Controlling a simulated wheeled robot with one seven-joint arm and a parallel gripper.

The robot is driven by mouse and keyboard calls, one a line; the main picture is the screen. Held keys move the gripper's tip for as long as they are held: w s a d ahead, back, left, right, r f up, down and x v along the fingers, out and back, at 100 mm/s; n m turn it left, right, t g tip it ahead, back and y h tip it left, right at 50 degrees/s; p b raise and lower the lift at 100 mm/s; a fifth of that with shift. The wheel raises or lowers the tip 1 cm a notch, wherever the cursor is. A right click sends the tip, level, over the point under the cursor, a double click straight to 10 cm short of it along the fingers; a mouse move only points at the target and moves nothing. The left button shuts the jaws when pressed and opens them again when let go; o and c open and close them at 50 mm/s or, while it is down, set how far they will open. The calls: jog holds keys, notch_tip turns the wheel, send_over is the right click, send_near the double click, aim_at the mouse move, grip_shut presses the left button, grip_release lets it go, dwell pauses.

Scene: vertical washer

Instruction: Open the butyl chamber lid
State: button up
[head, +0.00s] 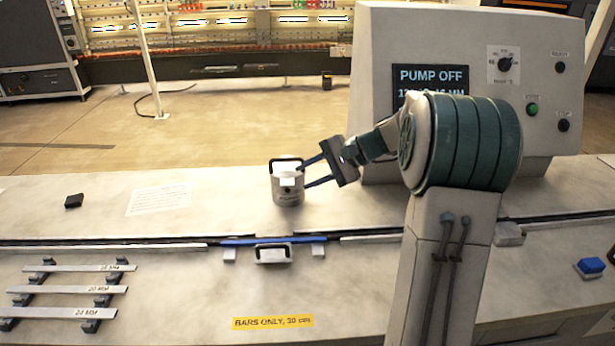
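A small grey cylindrical pot (288,194) stands upright on the pale bench top, left of my arm. A dark handle loop (287,160) rises over its top, and a white piece shows at its front. Small lettering on its side is too small to read. This looks like the butyl chamber, but I cannot tell where the lid meets the body. My gripper (302,177) points left at the pot's upper right side. Its two dark fingers are spread apart, with nothing visible between them. I cannot tell whether the fingertips touch the pot.
A console (460,30) reading "PUMP OFF" stands behind my arm. A dark slot with a blue strip (262,240) and a handled grey block (273,255) lies in front. Several labelled bars (68,290) rest at left. A dark block (74,201) and paper (158,199) lie on the bench.

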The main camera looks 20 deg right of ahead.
jog(key=shift+n+g+h, duration=0.3)
jog(key=shift+n+h, duration=0.1)
jog(key=shift+s+a+r, duration=0.3)
jog(key=shift+s, duration=0.35)
jog(key=shift+s+a+r, duration=0.3)
jog(key=shift+s, duration=0.3)
jog(key=shift+s+a+r, duration=0.3)
jog(key=shift+s, duration=0.35)
jog(key=shift+a, duration=0.1)
